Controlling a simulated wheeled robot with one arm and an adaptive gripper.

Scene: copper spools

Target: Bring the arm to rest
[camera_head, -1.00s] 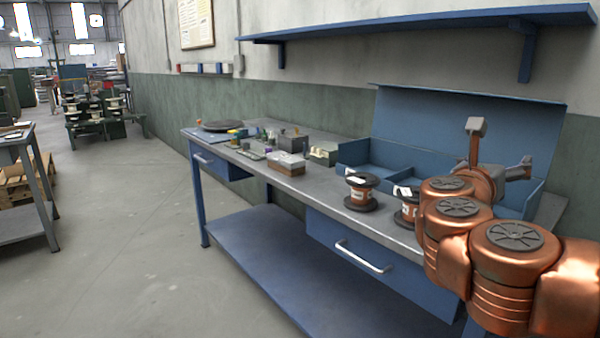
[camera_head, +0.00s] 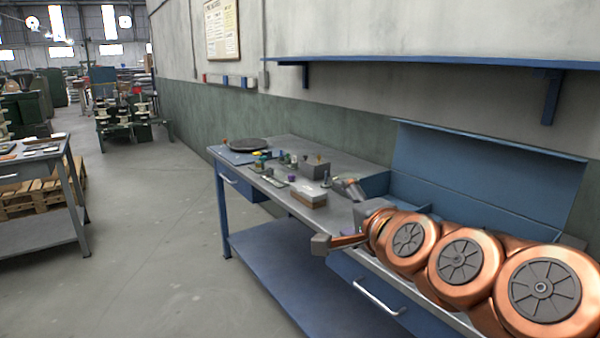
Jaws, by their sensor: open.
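My copper-coloured arm stretches in from the right edge, low over the front of the blue workbench (camera_head: 285,262). My gripper (camera_head: 338,214) is at the arm's left end, with its two fingers spread wide apart and nothing seen between them. It is near the bench's front edge, just right of a small box with a light top (camera_head: 309,196). No copper spool shows on the bench; my arm covers part of the top.
Small parts, a grey block (camera_head: 315,167) and a dark round disc (camera_head: 249,144) sit on the bench's far end. A blue shelf (camera_head: 430,65) is on the wall above. Another table (camera_head: 40,165) stands at left. The floor between is clear.

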